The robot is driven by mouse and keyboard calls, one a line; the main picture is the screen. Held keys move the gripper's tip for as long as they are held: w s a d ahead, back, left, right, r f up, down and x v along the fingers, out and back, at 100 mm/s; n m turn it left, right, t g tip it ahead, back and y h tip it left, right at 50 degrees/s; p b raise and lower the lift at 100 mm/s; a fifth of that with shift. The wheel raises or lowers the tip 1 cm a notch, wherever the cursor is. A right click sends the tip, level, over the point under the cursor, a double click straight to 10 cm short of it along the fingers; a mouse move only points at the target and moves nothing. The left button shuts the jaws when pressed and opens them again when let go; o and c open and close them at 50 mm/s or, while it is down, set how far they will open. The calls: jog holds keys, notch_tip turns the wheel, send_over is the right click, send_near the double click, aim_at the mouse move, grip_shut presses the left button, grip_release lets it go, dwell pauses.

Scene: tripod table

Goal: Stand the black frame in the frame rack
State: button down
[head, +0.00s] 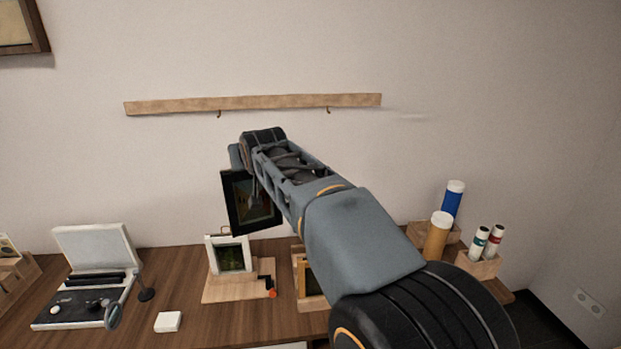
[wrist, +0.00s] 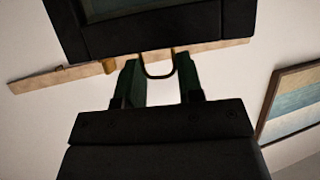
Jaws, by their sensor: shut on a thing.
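The black frame (head: 234,212), with a dark picture inside, hangs in the air above the table, slightly tilted. Its black edge (wrist: 150,38) fills the top of the wrist view, with a thin loop (wrist: 158,72) at that edge. My gripper (wrist: 157,66) is shut on the black frame at its loop side, with a finger on either side of the loop; the exact contact is unclear. A wooden stand (head: 217,291) holding a white frame (head: 228,255) sits below. Another wooden holder (head: 312,303) with a wood-coloured frame is partly hidden by my arm. Which is the frame rack is unclear.
Holders with tubes (head: 453,200) stand at right. A wooden rail (head: 260,102) with hooks is on the wall.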

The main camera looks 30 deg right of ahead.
jog(key=d+f+m+g+h+p, duration=0.15)
jog(key=d+f+p, duration=0.25)
jog(key=d+f, duration=0.5)
jog(key=d+f+m+h+p, duration=0.25)
jog(key=d+f, duration=0.35)
jog(key=d, duration=0.4)
notch_tip(320, 180, down, 9)
jog(key=b, duration=0.6)
jog(key=shift+d+n+y+b, duration=0.15)
jog(key=shift+n+y+b, duration=0.15)
jog(key=shift+b, duration=0.1)
jog(key=shift+f+b, duration=0.35)
jog(key=shift+b, duration=0.05)
jog(key=shift+f+b, duration=0.5)
jog(key=c, duration=0.7)
grip_release()
